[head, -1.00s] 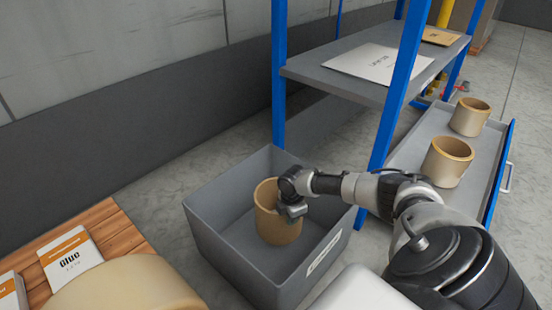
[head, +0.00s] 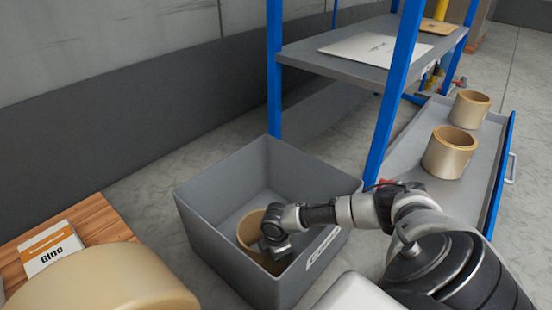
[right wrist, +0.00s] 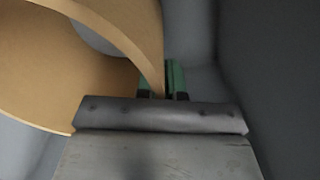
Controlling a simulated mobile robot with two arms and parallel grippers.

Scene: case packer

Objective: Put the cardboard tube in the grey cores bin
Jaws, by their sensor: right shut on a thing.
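The cardboard tube (head: 249,228) is a short, wide tan ring inside the grey cores bin (head: 208,225). The bin stands on the floor with a white label on its front wall. My right gripper (head: 270,248) reaches down into the bin and is shut on the tube's wall. In the right wrist view the tube (right wrist: 95,70) fills the upper left, its wall between the green-tipped fingers (right wrist: 162,78). The tube's lower part is hidden by the bin wall in the head view. I cannot tell whether it touches the bin floor. My left gripper is not in view.
Two similar tan rolls (head: 449,155) stand in an open drawer (head: 480,190) of the blue-framed shelf (head: 375,70) at right. A wooden pallet (head: 95,222) with a Glue packet (head: 50,247) is at left. A large tan roll (head: 110,280) fills the lower left.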

